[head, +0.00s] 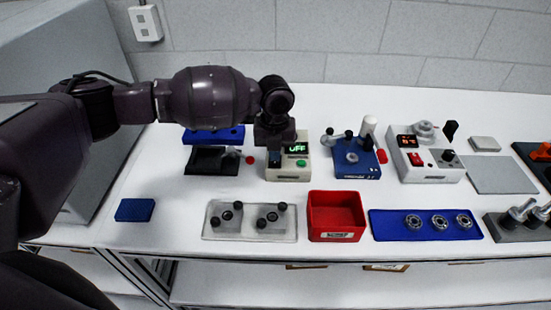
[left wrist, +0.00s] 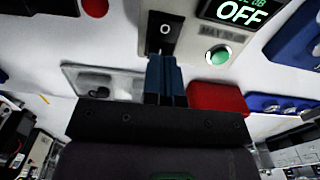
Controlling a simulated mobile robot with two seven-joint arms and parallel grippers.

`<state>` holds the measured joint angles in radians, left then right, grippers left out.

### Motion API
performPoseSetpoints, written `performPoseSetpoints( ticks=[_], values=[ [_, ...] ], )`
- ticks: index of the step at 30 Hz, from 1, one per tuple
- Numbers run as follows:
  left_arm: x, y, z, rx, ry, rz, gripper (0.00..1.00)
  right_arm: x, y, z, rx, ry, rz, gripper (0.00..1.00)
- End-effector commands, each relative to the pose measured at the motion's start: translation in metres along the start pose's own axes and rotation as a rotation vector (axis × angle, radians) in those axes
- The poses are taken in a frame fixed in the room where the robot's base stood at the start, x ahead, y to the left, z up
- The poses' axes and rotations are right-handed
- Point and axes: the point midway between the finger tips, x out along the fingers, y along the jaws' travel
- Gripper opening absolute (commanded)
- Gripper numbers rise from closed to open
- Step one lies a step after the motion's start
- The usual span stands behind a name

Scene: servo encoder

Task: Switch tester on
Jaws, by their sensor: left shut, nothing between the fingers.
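The tester (head: 287,176) is a beige box on the table, with a lit display (head: 296,148) and a green button (head: 301,163). In the left wrist view the display (left wrist: 240,13) reads OFF and the green button (left wrist: 218,55) sits below it. A black rocker switch (left wrist: 166,28) marked O is left of the display. My left gripper (head: 274,158) is over the tester's left side. Its blue fingertips (left wrist: 162,62) are shut and empty, right at the switch's lower end. I cannot tell whether they touch it. My right gripper is not in view.
A red bin (head: 335,234), a clear plate with black knobs (head: 250,234) and a blue mat with bearings (head: 394,232) lie in front. A blue fixture (head: 357,176) stands right of the tester, a black tray (head: 203,168) left.

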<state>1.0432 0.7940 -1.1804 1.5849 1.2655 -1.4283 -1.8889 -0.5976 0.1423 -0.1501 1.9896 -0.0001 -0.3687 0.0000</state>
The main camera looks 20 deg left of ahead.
Motion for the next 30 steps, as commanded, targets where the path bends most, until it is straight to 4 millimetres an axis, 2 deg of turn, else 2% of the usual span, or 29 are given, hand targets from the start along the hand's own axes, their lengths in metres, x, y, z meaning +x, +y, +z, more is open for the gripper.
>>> performPoseSetpoints(
  ticks=[11, 30],
  values=[
    [0.005, 0.0, 0.0, 0.0, 0.001, 0.0, 0.0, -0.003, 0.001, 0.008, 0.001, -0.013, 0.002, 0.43],
    [0.013, 0.0, 0.0, 0.0, 0.001, 0.0, 0.0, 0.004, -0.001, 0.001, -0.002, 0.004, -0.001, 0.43]
  ],
)
